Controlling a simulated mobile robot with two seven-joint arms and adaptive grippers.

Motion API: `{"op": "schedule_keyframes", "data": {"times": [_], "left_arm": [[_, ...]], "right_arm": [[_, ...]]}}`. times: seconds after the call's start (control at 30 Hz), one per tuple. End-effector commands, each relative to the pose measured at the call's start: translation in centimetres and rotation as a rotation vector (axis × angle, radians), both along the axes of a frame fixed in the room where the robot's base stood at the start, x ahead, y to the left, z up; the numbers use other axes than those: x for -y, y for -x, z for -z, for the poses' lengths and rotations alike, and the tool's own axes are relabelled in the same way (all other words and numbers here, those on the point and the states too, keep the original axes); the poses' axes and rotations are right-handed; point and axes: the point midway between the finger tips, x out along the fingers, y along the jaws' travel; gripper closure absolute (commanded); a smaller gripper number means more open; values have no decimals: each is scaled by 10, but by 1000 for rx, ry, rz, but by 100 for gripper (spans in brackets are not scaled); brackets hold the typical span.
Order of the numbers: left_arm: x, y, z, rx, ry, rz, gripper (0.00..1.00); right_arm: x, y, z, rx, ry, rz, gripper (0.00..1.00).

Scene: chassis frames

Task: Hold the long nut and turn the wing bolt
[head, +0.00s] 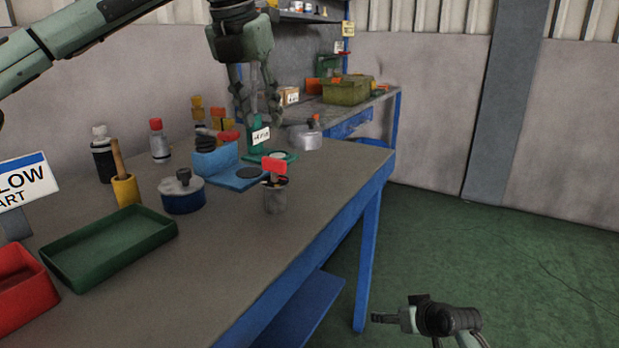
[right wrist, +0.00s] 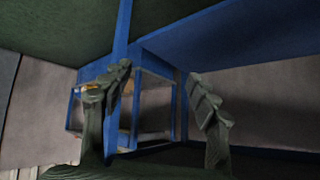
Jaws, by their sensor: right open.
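A short grey upright cylinder (head: 275,198), which looks like the long nut, stands near the front edge of the workbench. A red flat piece (head: 273,166), which looks like the wing bolt's head, shows above its dark top; I cannot tell how far it is threaded in. My left gripper (head: 258,120) points down above the back of the bench, beyond the cylinder, its fingers apart and apparently empty. My right gripper (head: 382,318) is low, off the bench's front side, clear of both parts. In the right wrist view its fingers (right wrist: 160,80) are spread and empty.
A blue stand (head: 222,168) and a blue round tin (head: 182,193) are left of the cylinder. Bottles, a green tray (head: 108,247) and a red bin (head: 22,285) stand farther left. The bench's blue frame (head: 367,250) lies left of my right gripper. The green floor is clear.

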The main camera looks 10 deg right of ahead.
Motion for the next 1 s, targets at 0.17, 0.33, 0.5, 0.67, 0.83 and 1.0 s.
{"op": "schedule_keyframes", "data": {"times": [0.17,0.33,0.5,0.67,0.83,1.0], "left_arm": [[0,0,0,0,0,0,66],[0,0,0,0,0,0,66],[0,0,0,0,0,0,66],[0,0,0,0,0,0,66],[0,0,0,0,0,0,66],[0,0,0,0,0,0,66]], "right_arm": [[-1,-62,-93,156,-75,-23,40],[-1,-104,-186,299,-144,-53,40],[-5,-132,-284,443,-208,-101,40],[-54,-135,-358,506,-231,-316,40],[-134,-101,-358,441,-186,-677,40],[-178,-67,-351,401,-162,-928,40]]}}
